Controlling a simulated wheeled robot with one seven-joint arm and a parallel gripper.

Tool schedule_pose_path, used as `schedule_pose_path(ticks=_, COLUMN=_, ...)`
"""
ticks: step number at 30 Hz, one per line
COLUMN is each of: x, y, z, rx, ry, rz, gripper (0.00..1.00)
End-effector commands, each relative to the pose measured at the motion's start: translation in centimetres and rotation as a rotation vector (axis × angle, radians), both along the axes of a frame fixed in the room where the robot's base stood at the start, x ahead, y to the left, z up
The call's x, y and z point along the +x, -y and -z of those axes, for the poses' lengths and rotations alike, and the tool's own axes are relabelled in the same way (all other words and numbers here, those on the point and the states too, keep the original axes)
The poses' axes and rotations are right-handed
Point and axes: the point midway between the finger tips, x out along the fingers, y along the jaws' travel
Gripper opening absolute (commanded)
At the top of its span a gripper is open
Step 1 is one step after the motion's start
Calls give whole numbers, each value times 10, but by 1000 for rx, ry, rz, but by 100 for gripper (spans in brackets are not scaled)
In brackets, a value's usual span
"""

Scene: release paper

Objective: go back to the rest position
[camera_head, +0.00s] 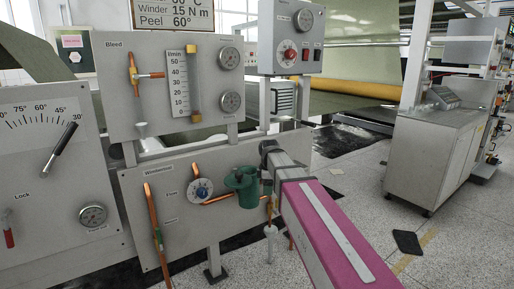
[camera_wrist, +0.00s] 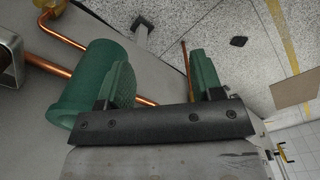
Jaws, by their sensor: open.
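My gripper (camera_wrist: 160,62) is open in the wrist view. Its two dark green fingers are spread, and between them I see only the grey panel, a copper rod and the floor. The left finger overlaps a green cylinder (camera_wrist: 80,95) in the picture; I cannot tell whether they touch. The same green cylinder (camera_head: 243,183) is mounted on the lower grey panel (camera_head: 190,240) in the head view. My arm reaches in from the lower right of that view, and its end is close to the cylinder. The fingers are not clear there.
A panel with a flow scale (camera_head: 178,83) and gauges stands above. A lever dial panel (camera_head: 35,190) is at the left, and a red-knob box (camera_head: 291,38) at the top. A grey cabinet (camera_head: 433,155) stands at the right. Speckled floor (camera_head: 360,185) lies open between.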

Motion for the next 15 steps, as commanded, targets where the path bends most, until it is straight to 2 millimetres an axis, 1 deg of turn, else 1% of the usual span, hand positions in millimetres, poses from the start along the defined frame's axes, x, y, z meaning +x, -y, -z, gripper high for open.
schedule_pose_path(ticks=1, x=-9, y=8, z=13, rx=-1, ry=-4, rz=57, gripper=60)
schedule_pose_path(ticks=5, x=-27, y=32, z=49, rx=-1, ry=-3, rz=262, gripper=60)
schedule_pose_path(ticks=6, x=-35, y=41, z=62, rx=-1, ry=-4, rz=341, gripper=60)
schedule_pose_path(ticks=8, x=-48, y=54, z=81, rx=-1, ry=-4, rz=463, gripper=60)
schedule_pose_path(ticks=9, x=-56, y=62, z=94, rx=-1, ry=-4, rz=545, gripper=60)
schedule_pose_path(ticks=11, x=-69, y=75, z=112, rx=-1, ry=-3, rz=667, gripper=60)
schedule_pose_path(ticks=15, x=-102, y=101, z=151, rx=0, ry=-2, rz=952, gripper=60)
